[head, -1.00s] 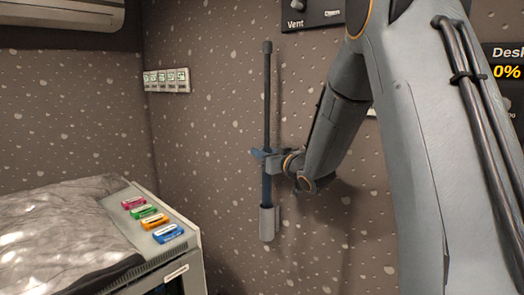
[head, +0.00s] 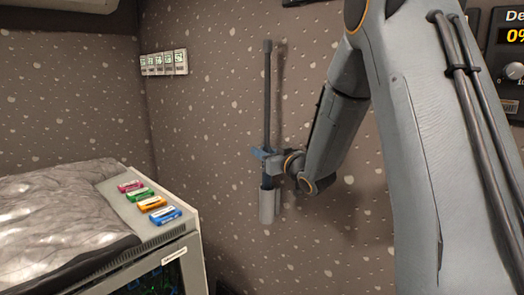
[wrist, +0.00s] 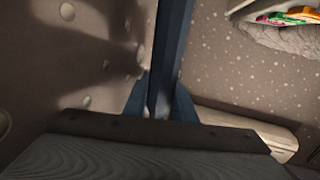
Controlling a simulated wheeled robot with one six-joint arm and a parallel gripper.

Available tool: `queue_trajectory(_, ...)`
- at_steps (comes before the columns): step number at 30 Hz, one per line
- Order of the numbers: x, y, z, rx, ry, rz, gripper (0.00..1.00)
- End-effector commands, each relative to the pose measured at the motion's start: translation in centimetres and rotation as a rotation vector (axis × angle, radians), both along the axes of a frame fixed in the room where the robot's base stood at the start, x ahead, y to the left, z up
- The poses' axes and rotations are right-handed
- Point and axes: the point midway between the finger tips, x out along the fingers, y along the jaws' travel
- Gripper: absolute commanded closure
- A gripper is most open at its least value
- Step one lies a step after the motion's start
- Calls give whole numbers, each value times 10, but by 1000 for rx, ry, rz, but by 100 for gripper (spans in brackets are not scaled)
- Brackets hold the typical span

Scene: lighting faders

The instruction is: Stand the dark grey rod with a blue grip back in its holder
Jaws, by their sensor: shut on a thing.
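The dark grey rod (head: 267,100) stands upright along the wall in the head view, with a dark knob on top. Its blue grip (head: 267,179) runs down to the mouth of the light grey cup-like holder (head: 268,208) on the wall, and its lower end is hidden there, seemingly inside. My gripper (head: 262,153) is shut on the rod at the upper part of the grip, above the holder. In the wrist view the blue grip (wrist: 172,45) passes between my two blue fingertips (wrist: 160,105). The holder is not clearly seen in the wrist view.
A row of wall switches (head: 164,62) is at the left. A cabinet (head: 180,250) with several coloured labelled blocks (head: 151,203) and a grey cloth (head: 60,205) stands at lower left. A dial panel (head: 510,60) is on the wall at right. The wall around the rod is clear.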

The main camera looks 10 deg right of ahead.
Motion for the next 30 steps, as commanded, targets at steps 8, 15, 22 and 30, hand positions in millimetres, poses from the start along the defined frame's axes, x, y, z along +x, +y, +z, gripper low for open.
queue_trajectory(8, 0, 0, -5, -1, -1, 0, 100)
queue_trajectory(15, 0, 0, -4, -1, -1, 0, 71)
queue_trajectory(22, 0, -1, -5, 0, -1, -2, 54)
queue_trajectory(30, 1, -3, -5, 0, 0, -6, 54)
